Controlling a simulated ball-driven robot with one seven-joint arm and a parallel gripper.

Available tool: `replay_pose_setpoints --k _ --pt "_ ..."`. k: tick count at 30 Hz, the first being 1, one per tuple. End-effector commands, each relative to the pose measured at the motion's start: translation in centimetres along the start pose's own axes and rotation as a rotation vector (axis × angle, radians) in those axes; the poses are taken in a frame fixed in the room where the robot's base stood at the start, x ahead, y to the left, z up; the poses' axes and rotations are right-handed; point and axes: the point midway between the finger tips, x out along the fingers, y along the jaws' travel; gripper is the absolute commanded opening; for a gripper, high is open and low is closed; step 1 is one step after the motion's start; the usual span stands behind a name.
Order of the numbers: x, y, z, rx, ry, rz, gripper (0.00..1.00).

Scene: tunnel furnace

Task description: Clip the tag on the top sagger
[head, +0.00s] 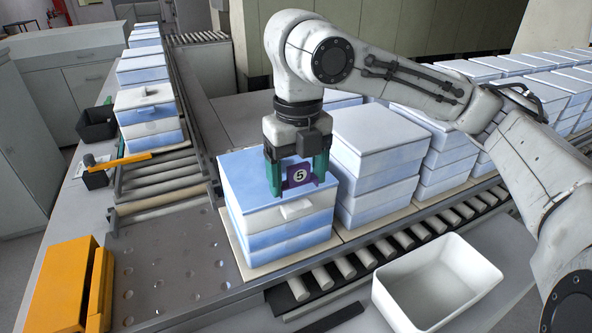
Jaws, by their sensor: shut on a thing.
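My gripper (296,178) has green fingers and is shut on a purple tag (299,175) marked with a "5" in a white circle. It holds the tag upright over the front part of the top sagger (245,185) of the nearest stack. This sagger is white and pale blue with a lid, and a small light tab (297,209) sticks out on its front face below the tag. I cannot tell whether the tag touches the sagger. The gripper hides part of the lid.
More sagger stacks (375,135) stand on the roller conveyor (350,262) to the right. Another row (145,100) stands on the left conveyor. A white bin (440,285) is at the front right. An orange box (62,285) is at the front left. The perforated metal plate (165,265) is clear.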

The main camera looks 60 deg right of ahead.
Motion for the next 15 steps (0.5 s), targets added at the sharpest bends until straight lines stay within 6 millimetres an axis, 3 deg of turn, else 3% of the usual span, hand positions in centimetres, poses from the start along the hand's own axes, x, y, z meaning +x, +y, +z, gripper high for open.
replay_pose_setpoints --k 5,15 --pt "1.52 -0.03 0.00 0.000 -0.001 -0.001 0.47" --pt "1.52 0.00 -0.01 -0.001 0.000 0.000 0.47"
